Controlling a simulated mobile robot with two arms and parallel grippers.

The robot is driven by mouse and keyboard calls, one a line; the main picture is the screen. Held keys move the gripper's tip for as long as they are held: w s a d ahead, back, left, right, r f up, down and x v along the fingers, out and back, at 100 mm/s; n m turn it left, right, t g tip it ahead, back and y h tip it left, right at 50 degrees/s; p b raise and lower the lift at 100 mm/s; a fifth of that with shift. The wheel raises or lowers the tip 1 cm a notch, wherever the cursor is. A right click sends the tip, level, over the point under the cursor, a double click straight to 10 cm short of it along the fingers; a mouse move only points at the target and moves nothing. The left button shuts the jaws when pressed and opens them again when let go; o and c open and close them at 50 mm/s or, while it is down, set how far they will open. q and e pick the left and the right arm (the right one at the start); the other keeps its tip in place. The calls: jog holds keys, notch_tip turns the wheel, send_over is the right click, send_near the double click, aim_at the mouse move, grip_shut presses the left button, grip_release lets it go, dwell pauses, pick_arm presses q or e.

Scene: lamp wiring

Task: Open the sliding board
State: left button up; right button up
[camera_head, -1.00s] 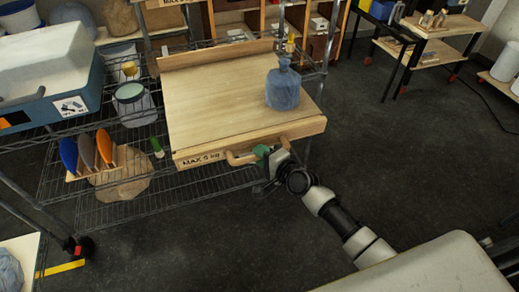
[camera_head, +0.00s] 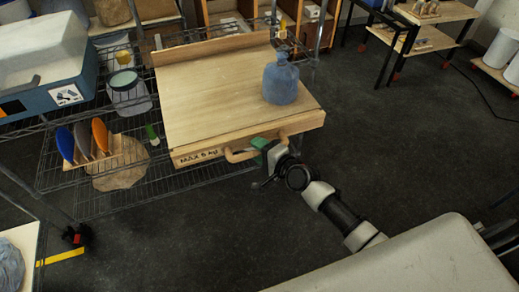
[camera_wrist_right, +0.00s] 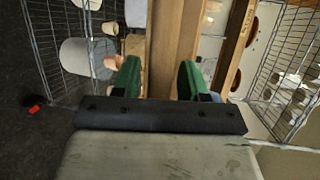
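The sliding board (camera_head: 200,110) is a light wooden panel on a wire shelf, with a raised back edge and a front strip marked "MAX 5 kg". A curved wooden handle (camera_head: 238,155) sits on its front. My right gripper (camera_head: 265,150), with green fingers, is at the handle's right part. In the right wrist view my right gripper (camera_wrist_right: 158,78) has its fingers well apart, with wood of the board (camera_wrist_right: 173,45) beyond the gap. I cannot tell whether a finger touches the handle. My left gripper is not in view.
A blue bottle-shaped vessel (camera_head: 281,80) stands on the board's right side. The dark floor (camera_head: 400,140) to the right is clear.

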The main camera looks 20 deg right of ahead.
jog(key=shift+o, duration=0.3)
jog(key=v, duration=1)
jog(key=shift+s+d, duration=0.2)
jog(key=shift+s, duration=0.15)
jog(key=shift+r, duration=0.1)
jog(key=s+d+f+n+g+h, duration=0.2)
jog(key=s+f, duration=0.1)
jog(key=f, duration=0.6)
jog(key=s+d+f+n+g+h, duration=0.15)
jog(key=s+f, duration=0.25)
jog(key=f, duration=0.5)
jog(key=s+d+f+n+g+h, duration=0.1)
jog(key=s+f+n+g, duration=0.2)
jog(key=f, duration=0.7)
jog(key=s+a+f+n+g, duration=0.1)
jog(key=s+f+n+g, duration=0.1)
jog(key=s+f, duration=0.3)
jog(key=s+a+f+n+g+h, duration=0.1)
jog(key=s+f+n, duration=0.3)
jog(key=s, duration=0.9)
jog(key=s+f+n+g+h, duration=0.1)
jog(key=s+f+n+g, duration=0.3)
jog(key=s, duration=0.5)
notch_tip(320, 180, down, 3)
jog(key=shift+s+a+r, duration=0.15)
jog(key=shift+s+a, duration=0.2)
jog(key=shift+a, duration=0.05)
